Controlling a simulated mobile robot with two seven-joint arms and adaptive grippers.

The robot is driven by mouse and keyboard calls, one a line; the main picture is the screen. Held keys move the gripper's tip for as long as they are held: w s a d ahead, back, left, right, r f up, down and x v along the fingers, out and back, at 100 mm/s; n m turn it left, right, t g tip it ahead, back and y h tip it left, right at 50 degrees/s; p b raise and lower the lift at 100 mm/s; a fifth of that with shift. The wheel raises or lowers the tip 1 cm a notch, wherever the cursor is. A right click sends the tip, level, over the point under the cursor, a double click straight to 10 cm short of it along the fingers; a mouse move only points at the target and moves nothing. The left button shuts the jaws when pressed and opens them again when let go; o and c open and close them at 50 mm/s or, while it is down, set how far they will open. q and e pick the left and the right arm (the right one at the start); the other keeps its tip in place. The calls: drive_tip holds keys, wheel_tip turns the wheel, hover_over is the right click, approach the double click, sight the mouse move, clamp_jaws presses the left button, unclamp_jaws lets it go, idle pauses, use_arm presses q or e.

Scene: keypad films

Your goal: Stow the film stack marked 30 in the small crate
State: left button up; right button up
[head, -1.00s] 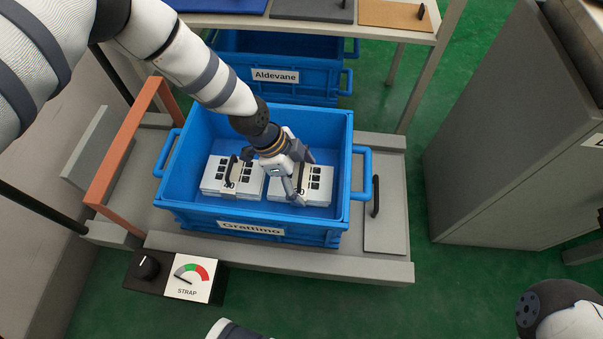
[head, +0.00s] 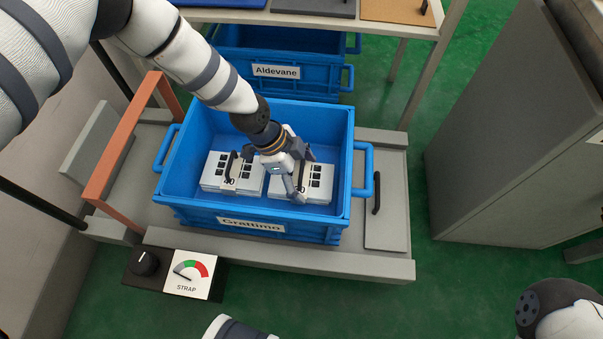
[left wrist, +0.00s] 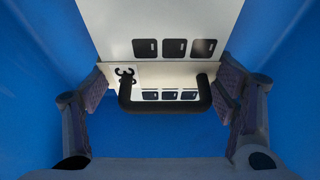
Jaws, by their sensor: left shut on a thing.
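Two white film stacks with dark windows and black handles are inside a blue crate labelled Grattimo (head: 190,205). The left stack (head: 216,176) has a label ending in 0; its first digit is too small to be sure of. The right stack (head: 319,184) also has a label ending in 0, partly covered by my gripper. My left gripper (head: 296,176) is down in the crate, shut on the right stack. In the left wrist view, the gripper (left wrist: 165,108) has a finger at each side of this stack (left wrist: 160,72), with the black handle between them. My right gripper is out of view.
A second blue crate, labelled Aldevane (head: 300,88), stands behind under a shelf (head: 380,18). A grey cabinet (head: 510,140) stands right. A black box with a knob and STRAP gauge (head: 190,275) is in front. An orange bar (head: 122,145) is left of the crate.

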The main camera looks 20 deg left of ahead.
use_arm(q)
drive_tip(key=o, duration=1.2)
drive_tip(key=shift+o, duration=0.2)
drive_tip(key=v, duration=1.2)
drive_tip(key=shift+s, duration=0.1)
wheel_tip(320, 180, up, 9)
drive_tip(key=p, duration=0.6)
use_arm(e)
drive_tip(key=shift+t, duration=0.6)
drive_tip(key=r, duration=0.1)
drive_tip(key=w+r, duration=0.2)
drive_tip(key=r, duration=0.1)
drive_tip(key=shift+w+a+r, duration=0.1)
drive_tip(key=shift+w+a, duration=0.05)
